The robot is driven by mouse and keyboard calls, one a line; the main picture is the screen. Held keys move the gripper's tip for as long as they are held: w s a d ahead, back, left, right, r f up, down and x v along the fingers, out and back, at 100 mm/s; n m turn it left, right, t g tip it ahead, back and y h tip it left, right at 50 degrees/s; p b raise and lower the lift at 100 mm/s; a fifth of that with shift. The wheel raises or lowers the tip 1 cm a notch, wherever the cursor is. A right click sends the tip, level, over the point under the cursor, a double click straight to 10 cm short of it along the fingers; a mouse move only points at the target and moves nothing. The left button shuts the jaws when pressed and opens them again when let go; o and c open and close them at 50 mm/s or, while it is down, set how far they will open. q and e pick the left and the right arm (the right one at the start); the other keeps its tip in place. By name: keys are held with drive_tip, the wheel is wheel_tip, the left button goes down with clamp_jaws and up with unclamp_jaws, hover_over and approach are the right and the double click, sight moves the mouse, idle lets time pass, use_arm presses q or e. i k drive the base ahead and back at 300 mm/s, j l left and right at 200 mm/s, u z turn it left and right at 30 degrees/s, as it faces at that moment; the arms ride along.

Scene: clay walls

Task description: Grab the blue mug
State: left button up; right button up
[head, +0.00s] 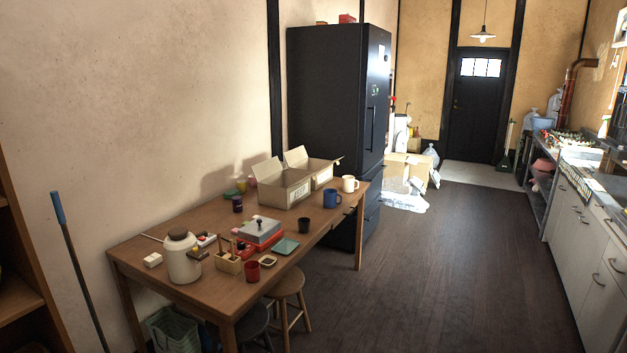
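The blue mug (330,199) stands upright on the wooden table (205,218), toward its far right end. It is just right of the open cardboard box (284,190) and left of a cream mug (349,184). A small black cup (304,226) stands nearer to me, and a red cup (252,271) stands at the near edge. Neither of my grippers shows in the head view.
Wooden stools (287,287) stand partly under the table's front edge. A tall black fridge (335,110) is behind the table's far end. The dark wood floor (450,260) right of the table is clear up to the kitchen counter (590,250).

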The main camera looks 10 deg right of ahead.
sight(330, 195)
drive_tip(key=i+l, duration=0.35)
drive_tip(key=i+l+u, duration=0.1)
drive_tip(key=i+l, duration=0.6)
drive_tip(key=l, duration=0.15)
drive_tip(key=i+l+u, duration=0.1)
drive_tip(key=i+l, duration=0.25)
drive_tip(key=i+l+u, duration=0.1)
drive_tip(key=i+l, duration=0.2)
drive_tip(key=l, duration=0.2)
drive_tip(key=i+l, duration=0.35)
drive_tip(key=l, duration=0.15)
